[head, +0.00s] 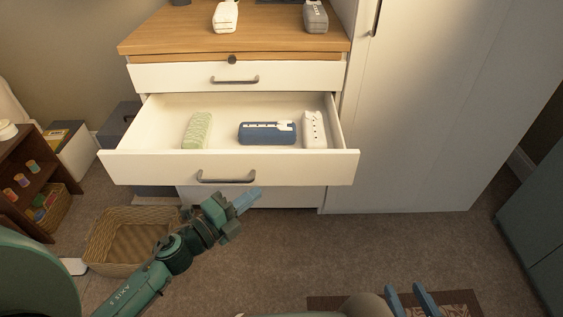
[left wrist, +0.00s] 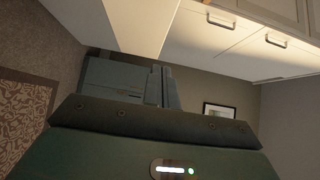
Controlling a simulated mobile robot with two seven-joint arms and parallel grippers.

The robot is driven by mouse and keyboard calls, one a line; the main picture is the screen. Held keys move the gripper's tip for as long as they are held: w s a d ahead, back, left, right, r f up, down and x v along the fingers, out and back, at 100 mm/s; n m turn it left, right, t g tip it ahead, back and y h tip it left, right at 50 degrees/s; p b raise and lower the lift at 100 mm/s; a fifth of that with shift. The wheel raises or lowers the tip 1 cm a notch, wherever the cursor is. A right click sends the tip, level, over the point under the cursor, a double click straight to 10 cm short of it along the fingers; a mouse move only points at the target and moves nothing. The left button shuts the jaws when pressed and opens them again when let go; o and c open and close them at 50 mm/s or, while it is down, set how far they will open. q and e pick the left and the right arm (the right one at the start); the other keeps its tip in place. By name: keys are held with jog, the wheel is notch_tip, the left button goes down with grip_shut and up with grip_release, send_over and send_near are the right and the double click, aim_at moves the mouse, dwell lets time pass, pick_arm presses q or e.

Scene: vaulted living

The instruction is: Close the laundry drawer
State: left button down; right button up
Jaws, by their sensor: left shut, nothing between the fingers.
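The white laundry drawer (head: 130,168) is pulled out from the wooden-topped cabinet in the head view, with a dark bar handle (head: 226,177) on its front. It holds a green item (head: 197,130), a blue item (head: 267,133) and a white item (head: 315,130). My left gripper (head: 246,201) is shut and empty, just below and in front of the drawer front, near the handle's right end; I cannot tell whether it touches. Its fingers also show in the left wrist view (left wrist: 168,86). My right gripper (head: 411,300) is open at the bottom edge, away from the drawer.
A shut upper drawer (head: 180,77) sits above the open one. A tall white cupboard (head: 420,140) stands at the right. A wicker basket (head: 125,240) lies on the floor at the left, beside my left arm. A patterned rug (head: 455,300) lies at the bottom; carpet between is clear.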

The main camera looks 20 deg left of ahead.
pick_arm(q)
jog(key=x, duration=0.3)
jog(key=a+x, duration=0.1)
jog(key=x, duration=0.3)
jog(key=w+a+x, duration=0.1)
jog(key=x, duration=0.2)
jog(key=shift+w+d, duration=0.15)
jog(key=shift+w, duration=0.05)
jog(key=shift+w+b, duration=0.3)
jog(key=shift+w, duration=0.2)
